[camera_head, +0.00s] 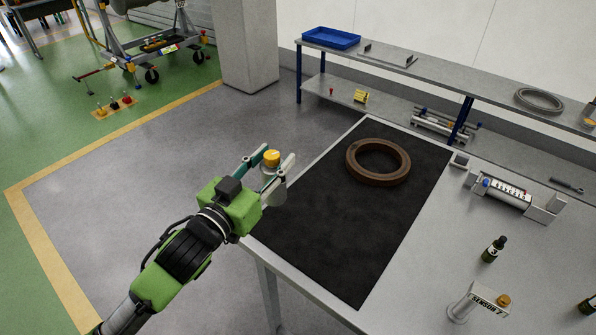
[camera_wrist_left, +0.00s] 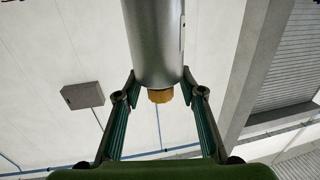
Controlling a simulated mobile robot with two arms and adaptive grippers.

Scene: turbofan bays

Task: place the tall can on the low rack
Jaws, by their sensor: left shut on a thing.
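My left gripper (camera_head: 279,165) is shut on a grey metal can with an orange cap (camera_head: 272,158). It holds the can above the near left edge of the workbench. In the left wrist view, the can's smooth grey body (camera_wrist_left: 153,40) runs up out of the frame between the fingers, with the orange cap at its lower end. A low rack with blue posts (camera_head: 463,122) stands along the wall behind the bench. It has a grey top and a lower shelf (camera_head: 340,92). The can is well apart from the rack. My right gripper is not in view.
The bench has a black mat (camera_head: 330,225) with a brown ring (camera_head: 378,162). To the right are a cylinder in a cradle (camera_head: 505,194), a dark bottle (camera_head: 494,249) and a labelled can (camera_head: 478,303). A blue tray (camera_head: 331,38) is on the rack top. A pillar (camera_head: 245,45) stands left of it.

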